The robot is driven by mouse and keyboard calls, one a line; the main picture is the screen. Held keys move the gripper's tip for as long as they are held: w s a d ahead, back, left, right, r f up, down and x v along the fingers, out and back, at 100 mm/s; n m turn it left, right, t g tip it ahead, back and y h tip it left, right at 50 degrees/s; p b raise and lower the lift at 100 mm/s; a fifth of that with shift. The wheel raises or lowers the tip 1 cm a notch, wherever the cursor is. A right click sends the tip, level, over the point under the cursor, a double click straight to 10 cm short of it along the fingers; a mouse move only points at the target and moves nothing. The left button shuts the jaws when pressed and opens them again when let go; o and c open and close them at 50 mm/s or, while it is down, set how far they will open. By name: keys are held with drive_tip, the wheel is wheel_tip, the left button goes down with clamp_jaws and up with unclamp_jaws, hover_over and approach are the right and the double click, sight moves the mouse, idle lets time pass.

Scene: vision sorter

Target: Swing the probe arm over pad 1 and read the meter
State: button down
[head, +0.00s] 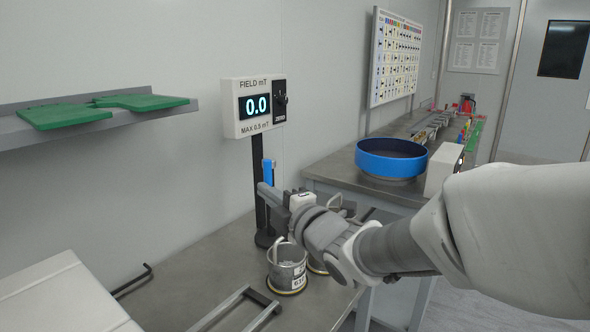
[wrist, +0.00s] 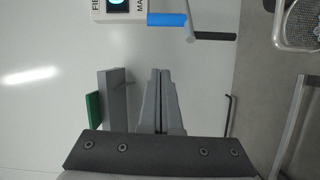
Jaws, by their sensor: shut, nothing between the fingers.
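A blue sleeve (head: 268,168), seemingly on the probe arm, shows beside the post. In the wrist view the blue sleeve (wrist: 167,19) lies ahead of my gripper (wrist: 160,72), next to a grey rod and dark bar. My gripper is shut and empty, its tips apart from the sleeve in that picture. In the head view my gripper (head: 268,193) appears just below the sleeve. I cannot tell which pad is pad 1.
A metal cup (head: 288,268) stands on the bench by my wrist, with another partly hidden behind. A shelf with green pieces (head: 140,103) is on the left wall. A blue bowl (head: 391,157) sits on the farther bench. A grey frame lies at the front.

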sight(268, 178)
drive_tip(key=w+a+n, duration=0.1)
drive_tip(key=w+a, duration=0.6)
drive_tip(key=w, duration=0.1)
drive_tip(key=d, duration=0.2)
drive_tip(key=w+d, duration=0.1)
drive_tip(key=d, duration=0.1)
drive_tip(key=shift+d, duration=0.15)
drive_tip(key=d+b, duration=0.2)
drive_tip(key=d, duration=0.1)
drive_tip(key=shift+w+d, duration=0.3)
drive_tip(key=shift+w, duration=0.1)
drive_tip(key=shift+a, duration=0.15)
